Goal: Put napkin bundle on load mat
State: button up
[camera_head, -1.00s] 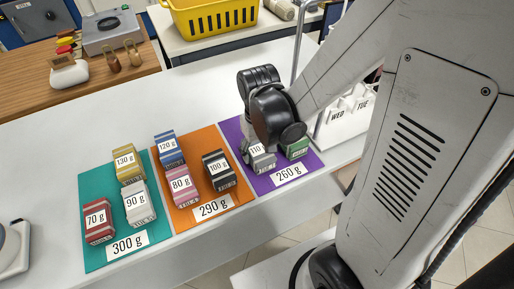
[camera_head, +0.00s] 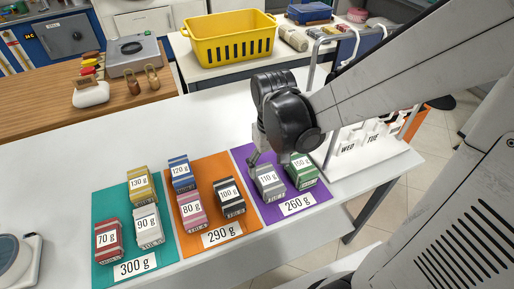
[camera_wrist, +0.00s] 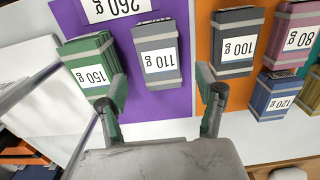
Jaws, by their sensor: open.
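Several banded napkin bundles with weight labels lie on three coloured mats. The purple mat (camera_head: 278,213), labelled 260 g, holds a grey 110 g bundle (camera_head: 267,181) and a green 150 g bundle (camera_head: 303,172). The orange mat (camera_head: 190,240), labelled 290 g, holds the blue 120 g (camera_head: 181,172), pink 80 g (camera_head: 191,211) and black 100 g (camera_head: 229,197) bundles. The teal mat (camera_head: 105,271), labelled 300 g, holds the yellow 130 g, white 90 g and red 70 g bundles. My gripper (camera_wrist: 166,92) is open and empty, its fingers either side of the grey bundle in the wrist view, apart from it.
A white rack with WED and TUE tabs (camera_head: 365,145) stands right of the purple mat. A scale (camera_head: 18,262) sits at the left edge. A yellow basket (camera_head: 230,40) is on the table behind. The white counter (camera_head: 130,140) behind the mats is clear.

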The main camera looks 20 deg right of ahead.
notch_tip(320, 180, up, 5)
notch_tip(320, 180, up, 10)
jog(key=t, duration=0.7)
send_over(268, 178)
jog(key=s, duration=0.5)
jog(key=shift+r+m+p, duration=0.2)
jog(key=shift+m+p, duration=0.1)
jog(key=shift+p, duration=0.1)
